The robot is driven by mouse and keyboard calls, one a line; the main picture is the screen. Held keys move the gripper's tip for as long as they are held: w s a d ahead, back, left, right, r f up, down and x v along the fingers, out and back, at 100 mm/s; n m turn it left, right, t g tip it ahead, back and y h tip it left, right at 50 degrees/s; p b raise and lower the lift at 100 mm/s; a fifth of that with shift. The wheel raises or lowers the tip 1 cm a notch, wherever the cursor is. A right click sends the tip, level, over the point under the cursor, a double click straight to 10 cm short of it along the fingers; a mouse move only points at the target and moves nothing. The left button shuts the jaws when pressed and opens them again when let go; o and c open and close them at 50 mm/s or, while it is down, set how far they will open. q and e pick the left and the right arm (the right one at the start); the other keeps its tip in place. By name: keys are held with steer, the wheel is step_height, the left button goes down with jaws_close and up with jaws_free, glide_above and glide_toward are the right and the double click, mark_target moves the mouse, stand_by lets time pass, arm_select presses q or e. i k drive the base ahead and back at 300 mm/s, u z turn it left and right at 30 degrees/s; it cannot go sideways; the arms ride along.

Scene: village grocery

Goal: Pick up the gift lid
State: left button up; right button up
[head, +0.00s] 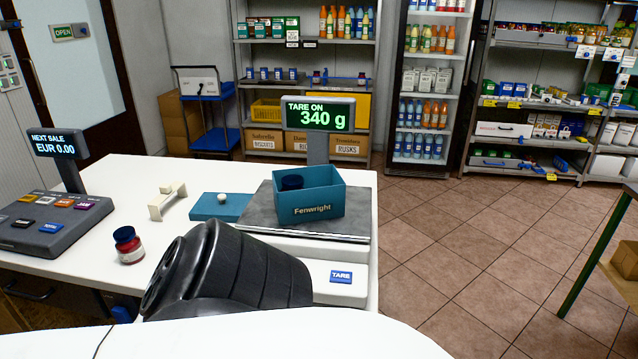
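The gift lid is a flat teal lid (222,207) with a round white knob on top. It lies on the white counter (110,185), just left of the scale. A matching open teal gift box (310,207) marked "Fenwright" stands on the scale plate (262,222), with a dark-lidded jar (292,182) inside. A black ribbed link of my own arm rises in the foreground, in front of the scale and lid. Neither gripper shows in the head view.
A red jar with a dark lid (129,246) and a cream stand (167,201) are on the counter left of the lid. The till (50,222) is at far left. The scale display (318,114) reads 340 g. A blue TARE button (341,276) is at front.

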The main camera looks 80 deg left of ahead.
mark_target(227, 207)
steer(key=k, duration=1.55)
steer(key=u, duration=0.15)
